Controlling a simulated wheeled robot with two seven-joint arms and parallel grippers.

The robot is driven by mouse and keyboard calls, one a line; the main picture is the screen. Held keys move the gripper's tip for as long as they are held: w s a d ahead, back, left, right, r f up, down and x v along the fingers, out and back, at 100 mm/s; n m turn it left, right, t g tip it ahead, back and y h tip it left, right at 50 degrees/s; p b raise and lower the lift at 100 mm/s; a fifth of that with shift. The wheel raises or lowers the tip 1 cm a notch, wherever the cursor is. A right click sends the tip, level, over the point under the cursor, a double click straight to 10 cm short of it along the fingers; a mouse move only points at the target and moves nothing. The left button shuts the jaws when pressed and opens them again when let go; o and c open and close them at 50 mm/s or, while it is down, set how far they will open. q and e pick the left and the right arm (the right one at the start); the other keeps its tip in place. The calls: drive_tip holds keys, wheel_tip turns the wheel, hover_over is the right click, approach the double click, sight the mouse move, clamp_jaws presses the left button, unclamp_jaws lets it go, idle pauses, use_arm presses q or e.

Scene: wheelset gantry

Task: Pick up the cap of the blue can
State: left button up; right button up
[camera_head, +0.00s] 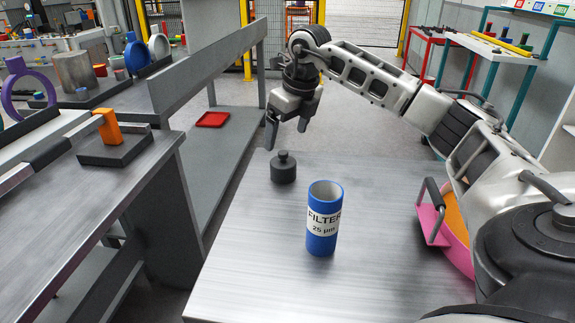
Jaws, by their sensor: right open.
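The blue can (324,228) stands upright on the metal table, with a white label reading "FILTER 25 µm". Its top is open and its pale inside shows. A dark grey cap with a small knob on top (283,171) sits on the table behind the can and to its left, apart from it. My right gripper (287,128) hangs above and slightly behind the cap with its fingers pointing down, open and empty. It is not touching the cap. My left gripper is not in view.
The table (400,270) is clear around the can and cap. A pink container with a dark handle (437,222) is at the right, partly behind my right arm. The left bench holds an orange block (109,127). A red tray (212,119) lies on a lower shelf.

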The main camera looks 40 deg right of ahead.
sight(286, 153)
drive_tip(key=x, duration=0.4)
drive_tip(key=shift+f, duration=0.15)
drive_tip(key=x, duration=0.5)
drive_tip(key=shift+s+d+f, duration=0.15)
drive_tip(key=shift+s+f, duration=0.05)
drive_tip(key=shift+s, duration=0.05)
drive_tip(key=c, duration=1.1)
